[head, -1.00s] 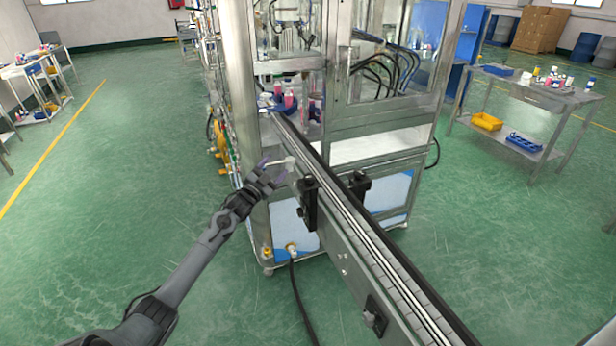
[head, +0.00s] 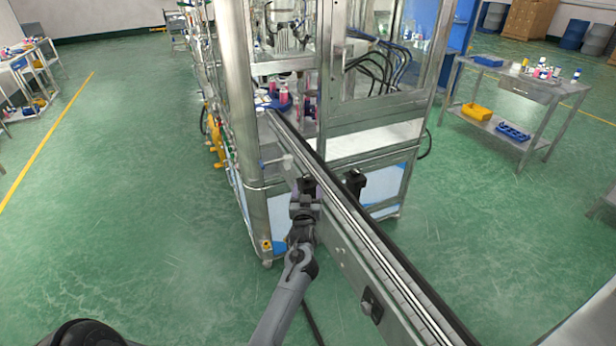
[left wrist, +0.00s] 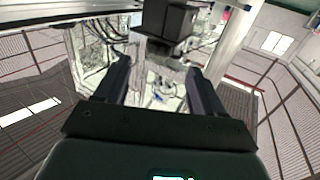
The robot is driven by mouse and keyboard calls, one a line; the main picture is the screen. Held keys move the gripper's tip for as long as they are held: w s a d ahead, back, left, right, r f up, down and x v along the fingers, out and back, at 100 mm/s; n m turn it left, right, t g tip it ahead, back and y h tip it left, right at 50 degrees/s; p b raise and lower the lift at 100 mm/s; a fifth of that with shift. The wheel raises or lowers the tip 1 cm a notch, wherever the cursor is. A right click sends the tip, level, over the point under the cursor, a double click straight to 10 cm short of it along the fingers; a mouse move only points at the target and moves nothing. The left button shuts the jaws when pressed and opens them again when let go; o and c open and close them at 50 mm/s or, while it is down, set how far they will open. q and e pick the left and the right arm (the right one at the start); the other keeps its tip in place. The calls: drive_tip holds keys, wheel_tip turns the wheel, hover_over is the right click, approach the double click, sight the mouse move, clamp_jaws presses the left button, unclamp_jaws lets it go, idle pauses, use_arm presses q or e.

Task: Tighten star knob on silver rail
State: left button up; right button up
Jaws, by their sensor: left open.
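The silver rail (head: 385,265) of the conveyor runs from the machine toward the lower right. A black block (head: 355,183) stands on its far side, and another is mostly hidden behind my left gripper (head: 307,188). In the left wrist view, my left gripper (left wrist: 158,80) is open, with a black block (left wrist: 168,20) just beyond its fingertips. A dark part shows below that block between the fingers, but I cannot tell if they touch. I cannot clearly make out a star shape. A small pale fitting on a rod (head: 286,163) sits left of the rail. My right gripper is out of view.
The machine frame's steel post (head: 247,120) stands close left of the rail. A dark fitting (head: 371,304) sticks out of the rail's side nearer me. A steel table (head: 530,88) stands at the right. The green floor left of the machine is clear.

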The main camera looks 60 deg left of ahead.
sight(307, 180)
use_arm(q)
drive_tip(key=x, duration=0.8)
drive_tip(key=shift+w+a+b, duration=0.1)
drive_tip(key=shift+a+b, duration=0.05)
drive_tip(key=shift+b, duration=0.25)
drive_tip(key=shift+c, duration=0.2)
drive_tip(key=c, duration=0.9)
drive_tip(key=shift+r+m+t+h+p, duration=0.1)
drive_tip(key=shift+m+t+h+p, duration=0.5)
drive_tip(key=shift+t, duration=0.4)
drive_tip(key=o, duration=0.9)
drive_tip(key=shift+o, duration=0.2)
